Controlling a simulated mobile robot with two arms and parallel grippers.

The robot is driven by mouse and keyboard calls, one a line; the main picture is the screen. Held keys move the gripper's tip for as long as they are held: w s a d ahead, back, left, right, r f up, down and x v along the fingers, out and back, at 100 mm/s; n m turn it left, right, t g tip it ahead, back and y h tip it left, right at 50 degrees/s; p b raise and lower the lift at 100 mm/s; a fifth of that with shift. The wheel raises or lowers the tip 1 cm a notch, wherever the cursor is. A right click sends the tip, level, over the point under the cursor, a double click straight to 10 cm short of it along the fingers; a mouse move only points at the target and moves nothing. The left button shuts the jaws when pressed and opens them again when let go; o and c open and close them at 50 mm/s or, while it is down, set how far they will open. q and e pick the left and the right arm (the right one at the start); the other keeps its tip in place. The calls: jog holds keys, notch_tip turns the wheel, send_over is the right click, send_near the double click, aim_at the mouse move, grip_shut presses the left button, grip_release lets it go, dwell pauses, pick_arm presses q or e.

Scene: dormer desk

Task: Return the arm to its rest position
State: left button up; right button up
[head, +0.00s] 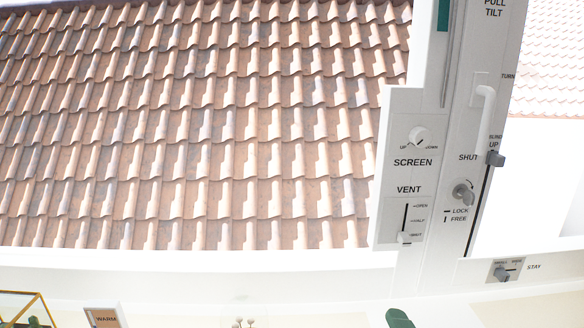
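Neither of my arms and neither gripper shows in the head view. The view is filled by a window with a white frame (408,285). A white control panel (402,178) on the frame carries a round SCREEN knob (418,136) and a VENT slider (404,237), whose tab sits at the bottom of its slot. A white handle (483,110) is on the upright to the right. A grey lock knob (463,192) sits below it, near the LOCK and FREE marks.
A grey blind slider (495,158) and a STAY switch (502,272) are at the right. Along the bottom edge are a gold-edged glass case (42,300), a WARM sign (105,318) and a green object (399,318), cut off by the frame. A tiled roof (200,130) lies outside.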

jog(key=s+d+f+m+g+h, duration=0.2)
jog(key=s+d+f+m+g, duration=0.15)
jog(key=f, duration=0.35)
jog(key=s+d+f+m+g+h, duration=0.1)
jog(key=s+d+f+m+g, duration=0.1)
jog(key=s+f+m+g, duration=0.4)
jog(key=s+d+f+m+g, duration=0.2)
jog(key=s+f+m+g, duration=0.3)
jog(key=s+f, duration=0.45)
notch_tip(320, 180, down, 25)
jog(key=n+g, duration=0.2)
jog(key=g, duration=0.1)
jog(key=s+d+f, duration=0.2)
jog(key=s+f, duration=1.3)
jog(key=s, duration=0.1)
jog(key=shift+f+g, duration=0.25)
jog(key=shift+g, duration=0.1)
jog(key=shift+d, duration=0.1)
